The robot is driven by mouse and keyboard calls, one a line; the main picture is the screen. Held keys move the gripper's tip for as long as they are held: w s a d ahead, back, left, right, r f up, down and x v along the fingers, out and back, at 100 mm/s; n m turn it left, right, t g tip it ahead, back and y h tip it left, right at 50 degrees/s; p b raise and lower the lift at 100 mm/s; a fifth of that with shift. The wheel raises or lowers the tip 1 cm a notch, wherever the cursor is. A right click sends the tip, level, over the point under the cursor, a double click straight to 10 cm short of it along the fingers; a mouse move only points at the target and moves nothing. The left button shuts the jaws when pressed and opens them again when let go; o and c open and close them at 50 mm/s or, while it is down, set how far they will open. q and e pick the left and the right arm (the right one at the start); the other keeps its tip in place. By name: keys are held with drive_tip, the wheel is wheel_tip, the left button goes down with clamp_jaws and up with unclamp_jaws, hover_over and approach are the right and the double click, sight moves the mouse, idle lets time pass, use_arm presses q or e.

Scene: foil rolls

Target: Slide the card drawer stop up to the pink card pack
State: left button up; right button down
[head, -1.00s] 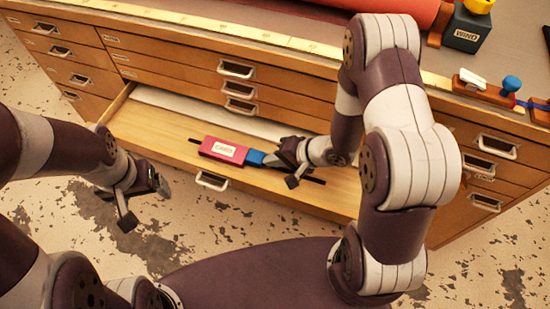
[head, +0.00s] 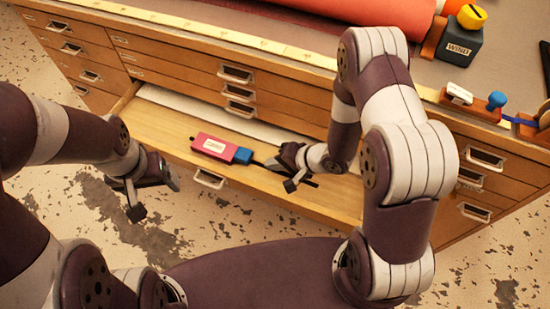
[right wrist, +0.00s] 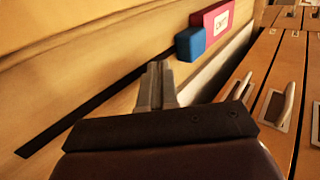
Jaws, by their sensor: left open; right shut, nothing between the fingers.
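The pink card pack (head: 212,146), with a white label, lies in the open wooden drawer. The blue drawer stop (head: 243,156) sits right against the pack's right end, with no gap that I can see. In the right wrist view the blue stop (right wrist: 190,44) also meets the pink pack (right wrist: 212,18). My right gripper (head: 274,164) is shut and empty, low over the drawer, a short way right of the stop and apart from it. Its closed fingers (right wrist: 156,78) show in the right wrist view. My left gripper (head: 156,196) is open and empty, outside the drawer at the left.
A dark slot (right wrist: 85,113) runs along the drawer floor. A white sheet (head: 215,117) lies at the drawer's back. The cabinet top holds a red roll (head: 385,12), a dark block marked WIND (head: 460,42) and a blue knob (head: 497,100).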

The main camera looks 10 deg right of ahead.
drive_tip(key=p+v, duration=0.2)
drive_tip(key=v, duration=0.8)
drive_tip(key=shift+p, duration=0.4)
drive_tip(key=s+d+f+n+h, duration=0.1)
drive_tip(key=s+d+f+n+g+h, duration=0.1)
drive_tip(key=d+f, duration=0.1)
drive_tip(key=shift+n+h, duration=0.3)
drive_tip(key=d+h, duration=0.1)
drive_tip(key=d+n+g+h, duration=0.1)
drive_tip(key=d, duration=0.1)
drive_tip(key=s+d+h, duration=0.1)
drive_tip(key=d, duration=0.1)
drive_tip(key=shift+s+d+r+n+g, duration=0.15)
drive_tip(key=shift+d+n+g, duration=0.05)
drive_tip(key=shift+n+g, duration=0.1)
drive_tip(key=s+a+r+n+h+p, duration=0.1)
drive_tip(key=r+p, duration=0.5)
drive_tip(key=r, duration=0.7)
drive_tip(key=s+a+r+n+g+h+p, duration=0.1)
drive_tip(key=a+r+p, duration=0.3)
drive_tip(key=r, duration=1)
drive_tip(key=shift+r+n+p, duration=0.35)
drive_tip(key=shift+n+p, duration=0.05)
drive_tip(key=shift+p, duration=0.7)
